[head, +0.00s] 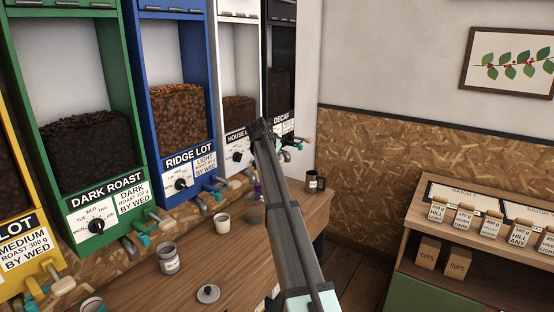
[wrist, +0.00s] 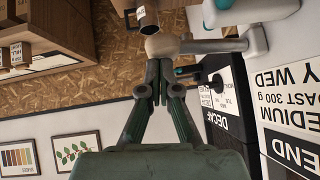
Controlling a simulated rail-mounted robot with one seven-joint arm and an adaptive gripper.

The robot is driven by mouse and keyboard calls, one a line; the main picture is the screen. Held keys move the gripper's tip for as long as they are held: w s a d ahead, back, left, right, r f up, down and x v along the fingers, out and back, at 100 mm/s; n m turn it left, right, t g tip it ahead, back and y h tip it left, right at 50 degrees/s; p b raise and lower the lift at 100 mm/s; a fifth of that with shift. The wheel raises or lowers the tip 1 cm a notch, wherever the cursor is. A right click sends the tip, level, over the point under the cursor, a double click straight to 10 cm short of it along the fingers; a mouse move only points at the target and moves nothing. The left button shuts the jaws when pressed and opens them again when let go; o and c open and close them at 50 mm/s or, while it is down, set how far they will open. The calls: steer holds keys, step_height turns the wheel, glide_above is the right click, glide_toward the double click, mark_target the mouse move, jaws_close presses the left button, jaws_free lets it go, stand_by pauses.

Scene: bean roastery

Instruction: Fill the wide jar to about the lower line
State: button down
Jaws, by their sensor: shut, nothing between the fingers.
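In the wrist view my gripper (wrist: 164,72) is shut and empty. Its fingertips are at or very near a tan rounded knob (wrist: 163,45) on a grey rod; I cannot tell whether they touch. The black DECAF dispenser (wrist: 222,105) is beside them. In the head view my arm crosses the middle and the gripper cannot be made out. I cannot tell for certain which is the wide jar.
The green DARK ROAST (head: 122,187) and blue RIDGE LOT (head: 187,159) dispensers line the wall at left, with taps jutting over the counter. A shelf (head: 400,262) is at right.

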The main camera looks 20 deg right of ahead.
steer(key=f+b, duration=0.1)
steer(key=f+t+b, duration=0.1)
steer(key=b, duration=0.1)
steer(key=f+m+y+b, duration=0.1)
steer(key=shift+s+d+f+t+b, duration=0.15)
steer(key=shift+s+t+b, duration=0.1)
steer(key=shift+t+b, duration=0.15)
steer(key=shift+w+f+m+t+b, duration=0.1)
steer(key=shift+f+m+t+b, duration=0.2)
steer(key=shift+t+b, duration=0.15)
steer(key=shift+f+b, duration=0.15)
steer(key=shift+b, duration=0.15)
steer(key=shift+a+f+y, duration=0.2)
steer(key=shift+y, duration=0.1)
stand_by(1.1)
steer(key=shift+r, duration=0.1)
stand_by(4.2)
steer(key=shift+d+r, duration=0.15)
steer(key=shift+r, duration=0.25)
steer(key=r, duration=0.1)
steer(key=s+r+p, duration=0.1)
steer(key=shift+s+d+r, duration=0.3)
steer(key=shift+d+r, duration=0.05)
steer(key=b+v, duration=0.2)
steer(key=v, duration=0.8)
steer(key=shift+s+d, duration=0.15)
steer(key=shift+s, duration=0.05)
